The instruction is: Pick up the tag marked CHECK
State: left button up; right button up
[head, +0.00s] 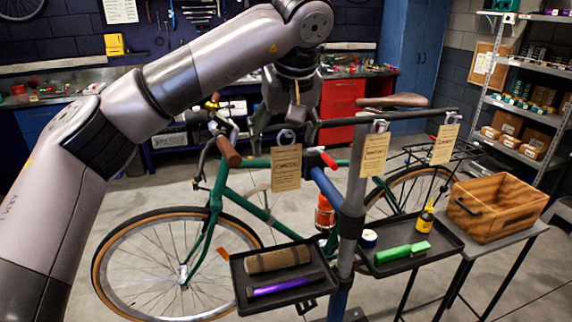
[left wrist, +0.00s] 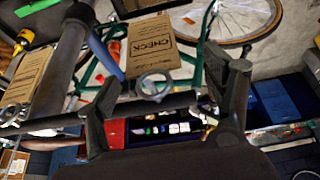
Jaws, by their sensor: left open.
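The tag marked CHECK (left wrist: 150,48) is a tan card. Its word reads in the left wrist view, and its pale ring (left wrist: 154,86) lies between my fingers in that picture. It appears to be the leftmost hanging tag (head: 286,168) in the head view, where its print is too small to read. My left gripper (head: 285,138) is open, with its fingers either side of the ring; I cannot tell whether they touch it. The left gripper also shows in the left wrist view (left wrist: 165,105). My right gripper is in neither view.
Two other tan tags hang to the right, a middle one (head: 374,155) and a far one (head: 445,144), from a dark bar (head: 415,115). A green bicycle (head: 222,200) stands behind. Below are a left tray (head: 240,280), a right tray (head: 450,240) and a wooden crate (head: 497,208).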

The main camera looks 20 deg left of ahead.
aim_at(286, 148)
pick_arm(q)
jog(key=x, duration=0.1)
jog(key=p+x, duration=0.1)
jog(key=x, duration=0.1)
jog(key=p+x, duration=0.1)
jog(key=x, duration=0.1)
jog(key=shift+w+d+f, duration=0.2)
jog(key=shift+w+d, duration=0.05)
jog(key=shift+d, duration=0.05)
jog(key=shift+w+a+f, duration=0.1)
jog(key=shift+f, duration=0.2)
jog(key=shift+c, duration=0.2)
jog(key=shift+c, duration=1.4)
jog(key=c, duration=0.6)
